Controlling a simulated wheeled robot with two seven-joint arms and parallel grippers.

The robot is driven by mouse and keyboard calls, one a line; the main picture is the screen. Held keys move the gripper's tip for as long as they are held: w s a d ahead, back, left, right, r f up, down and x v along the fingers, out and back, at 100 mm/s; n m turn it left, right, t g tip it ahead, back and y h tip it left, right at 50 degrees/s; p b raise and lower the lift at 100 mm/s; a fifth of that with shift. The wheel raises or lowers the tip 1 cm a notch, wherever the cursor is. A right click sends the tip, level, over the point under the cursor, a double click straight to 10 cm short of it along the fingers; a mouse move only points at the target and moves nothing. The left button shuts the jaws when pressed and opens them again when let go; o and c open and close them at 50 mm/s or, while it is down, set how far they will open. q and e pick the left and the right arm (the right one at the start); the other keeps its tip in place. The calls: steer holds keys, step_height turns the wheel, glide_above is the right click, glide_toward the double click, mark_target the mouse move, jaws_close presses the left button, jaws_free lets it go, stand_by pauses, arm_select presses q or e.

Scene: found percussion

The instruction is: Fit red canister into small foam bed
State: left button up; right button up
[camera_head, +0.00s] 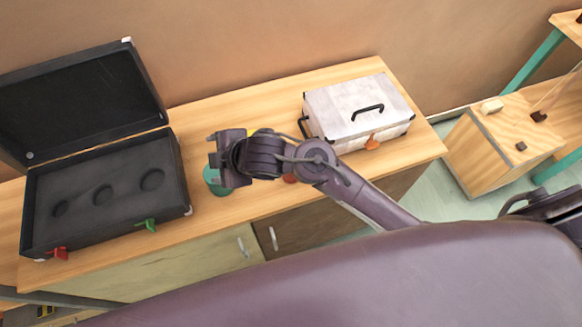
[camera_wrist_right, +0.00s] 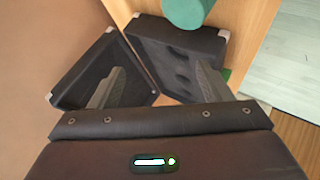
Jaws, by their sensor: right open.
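A small red patch (camera_head: 290,178) shows just below my right arm on the table. It may be the red canister, but the arm hides most of it. The open black case (camera_head: 108,232) stands at the left, with three round beds in its grey foam. The leftmost bed (camera_head: 60,208) looks smallest and the rightmost (camera_head: 152,179) largest; all three look empty. My right gripper (camera_head: 213,149) is open and empty, above the table just right of the case. In the right wrist view its fingers (camera_wrist_right: 160,85) are spread, with the case beyond. My left gripper is not in view.
A green canister (camera_head: 216,180) stands beside the case, partly behind my right gripper, and a bit of yellow (camera_head: 252,131) shows behind the wrist. A closed silver case (camera_head: 350,112) stands at the right. Red (camera_head: 57,253) and green (camera_head: 146,225) clips are on the black case's front.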

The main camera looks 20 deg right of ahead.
steer(key=s+a+n+g+y, duration=0.1)
steer(key=a+n+g, duration=0.1)
steer(key=a+n, duration=0.45)
steer(key=d+f+n+g+h, duration=0.1)
steer(key=d+n, duration=0.3)
steer(key=d, duration=0.4)
steer(key=w+d+f+n+g+h, duration=0.1)
steer(key=d+f+n+g+h, duration=0.1)
steer(key=d+n, duration=0.3)
steer(key=w+d+f+n+g+h, duration=0.1)
steer(key=d+n+h, duration=0.3)
steer(key=d, duration=0.6)
steer(key=shift+d+f+n+g, duration=0.4)
steer(key=shift+f+n+g, duration=0.1)
steer(key=shift+f+n, duration=0.05)
steer(key=shift+d+f+b, duration=0.1)
steer(key=shift+f+b, duration=0.4)
steer(key=shift+f, duration=0.4)
steer(key=f, duration=0.5)
steer(key=shift+w+a+f, duration=0.15)
steer(key=shift+a+f, duration=0.05)
steer(key=shift+f, duration=0.1)
steer(key=shift+c, duration=0.3)
